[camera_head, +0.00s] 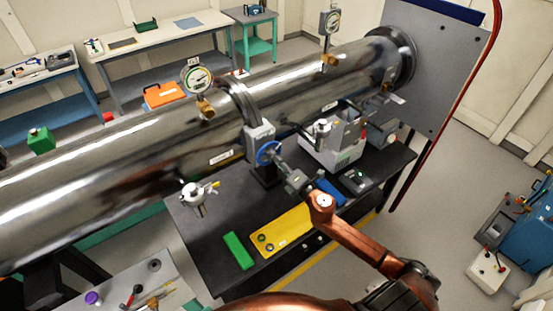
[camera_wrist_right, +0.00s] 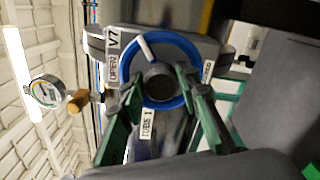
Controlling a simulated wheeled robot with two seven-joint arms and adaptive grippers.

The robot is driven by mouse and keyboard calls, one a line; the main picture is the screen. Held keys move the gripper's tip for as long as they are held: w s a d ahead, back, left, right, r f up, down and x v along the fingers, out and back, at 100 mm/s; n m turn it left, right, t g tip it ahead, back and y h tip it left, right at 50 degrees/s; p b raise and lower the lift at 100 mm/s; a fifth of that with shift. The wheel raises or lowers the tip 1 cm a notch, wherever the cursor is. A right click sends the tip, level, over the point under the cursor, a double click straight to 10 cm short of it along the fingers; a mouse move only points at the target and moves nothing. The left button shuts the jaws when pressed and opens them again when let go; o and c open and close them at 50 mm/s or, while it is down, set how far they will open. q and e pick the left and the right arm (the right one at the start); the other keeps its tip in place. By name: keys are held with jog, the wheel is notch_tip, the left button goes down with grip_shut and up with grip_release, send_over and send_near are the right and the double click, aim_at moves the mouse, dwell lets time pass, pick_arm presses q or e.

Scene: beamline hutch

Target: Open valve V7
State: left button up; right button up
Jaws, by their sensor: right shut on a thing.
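Valve V7 has a blue handwheel (camera_head: 267,152) on a grey body (camera_head: 260,133), mounted at the flange of the long steel tube. In the right wrist view the blue wheel (camera_wrist_right: 183,53) is seen nearly face on, with a dark hub and a white mark at its upper left. A label at right is partly hidden. My right gripper (camera_head: 284,166) reaches the wheel from the front right. Its green-grey fingers (camera_wrist_right: 164,88) are shut on the wheel, one at each side. My left gripper is out of view.
The steel tube (camera_head: 110,150) runs behind the valve, with a gauge (camera_head: 196,78) on it. The black table (camera_head: 210,240) below holds a yellow tray (camera_head: 283,232), a green block (camera_head: 238,251) and a white device (camera_head: 335,140) close to my right arm.

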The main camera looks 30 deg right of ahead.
jog(key=n+p, duration=0.2)
jog(key=n, duration=0.9)
jog(key=shift+a, duration=0.2)
dwell(0.4)
jog(key=o, duration=1.1)
jog(key=shift+o, duration=0.2)
jog(key=s+d, duration=0.1)
jog(key=s, duration=1.1)
